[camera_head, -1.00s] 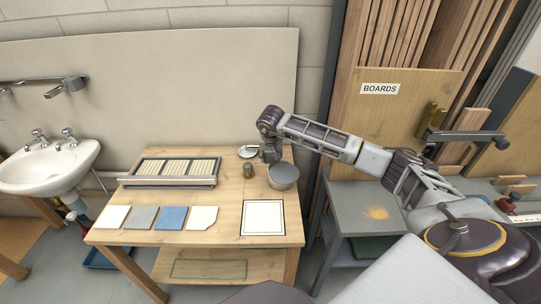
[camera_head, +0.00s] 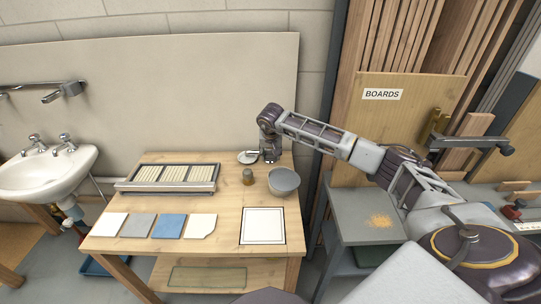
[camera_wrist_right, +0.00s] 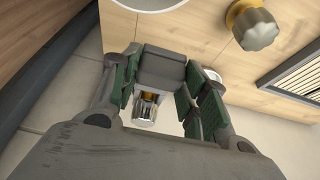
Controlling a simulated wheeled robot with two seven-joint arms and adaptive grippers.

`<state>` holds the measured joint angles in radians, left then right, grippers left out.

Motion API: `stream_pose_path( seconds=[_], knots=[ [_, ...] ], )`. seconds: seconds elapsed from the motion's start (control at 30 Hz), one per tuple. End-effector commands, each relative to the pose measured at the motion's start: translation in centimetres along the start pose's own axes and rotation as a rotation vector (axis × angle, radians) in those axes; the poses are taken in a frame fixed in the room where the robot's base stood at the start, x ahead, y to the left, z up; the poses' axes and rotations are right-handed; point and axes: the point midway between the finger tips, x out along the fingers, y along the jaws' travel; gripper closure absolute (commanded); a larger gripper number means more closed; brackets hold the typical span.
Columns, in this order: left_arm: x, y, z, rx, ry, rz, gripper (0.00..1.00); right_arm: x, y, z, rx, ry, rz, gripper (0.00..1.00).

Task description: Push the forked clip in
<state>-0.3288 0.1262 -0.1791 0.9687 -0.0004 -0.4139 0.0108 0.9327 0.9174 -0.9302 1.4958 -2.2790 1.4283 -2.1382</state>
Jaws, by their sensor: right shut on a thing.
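My right gripper (camera_head: 269,155) is over the back right corner of the wooden table, beside a small white saucer. In the right wrist view its green-padded fingers (camera_wrist_right: 160,92) are shut on a small grey piece (camera_wrist_right: 160,68). Below the grey piece shows a pale metallic fitting (camera_wrist_right: 147,106) with a brass-coloured part inside. I cannot tell whether the grey piece is the forked clip; no fork shape shows clearly. In the head view the held piece is too small to make out. My left gripper is not in view.
Close by on the table (camera_head: 225,200) are a grey bowl (camera_head: 284,181), a brass-coloured jar (camera_head: 248,177) and the saucer (camera_head: 247,157). A slatted rack (camera_head: 168,175), flat tiles (camera_head: 168,226) and a framed white square (camera_head: 263,226) lie further off. A wall panel stands behind.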

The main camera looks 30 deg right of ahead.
Motion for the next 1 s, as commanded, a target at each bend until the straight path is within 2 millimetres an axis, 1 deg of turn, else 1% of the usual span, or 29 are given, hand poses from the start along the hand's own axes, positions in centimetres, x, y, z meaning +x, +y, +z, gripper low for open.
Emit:
stream_pose_path(
  seconds=[0.2, 0.23, 0.37, 0.4, 0.6, 0.7, 0.77, 0.87, 1.0],
  knots=[
    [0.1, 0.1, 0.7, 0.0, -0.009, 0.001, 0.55, 0.1, 0.0, 0.1, 0.0, 0.0, 0.001, 0.99],
    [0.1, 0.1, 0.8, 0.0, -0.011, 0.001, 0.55, 0.1, 0.0, 0.1, 0.0, 0.0, 0.001, 0.52],
    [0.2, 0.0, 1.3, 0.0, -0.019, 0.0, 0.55, 0.1, 0.0, 0.1, 0.0, 0.0, 0.001, 0.35],
    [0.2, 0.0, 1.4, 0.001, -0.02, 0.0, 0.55, 0.1, 0.0, 0.1, 0.0, 0.0, 0.001, 0.34],
    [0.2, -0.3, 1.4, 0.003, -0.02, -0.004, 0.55, 0.1, 0.0, 0.1, 0.0, -0.001, 0.001, 0.34],
    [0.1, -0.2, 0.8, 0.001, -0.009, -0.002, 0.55, 0.1, 0.0, 0.1, 0.0, -0.001, 0.001, 0.34],
    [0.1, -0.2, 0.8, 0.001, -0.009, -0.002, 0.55, 0.0, 0.0, 0.1, 0.0, 0.0, 0.001, 0.34],
    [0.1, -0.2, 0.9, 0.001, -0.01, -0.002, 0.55, -0.4, 0.0, 0.1, 0.0, 0.0, 0.0, 0.34],
    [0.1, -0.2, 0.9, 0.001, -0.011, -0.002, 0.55, -1.4, 0.0, 0.0, 0.0, 0.002, 0.0, 0.34]
  ],
)
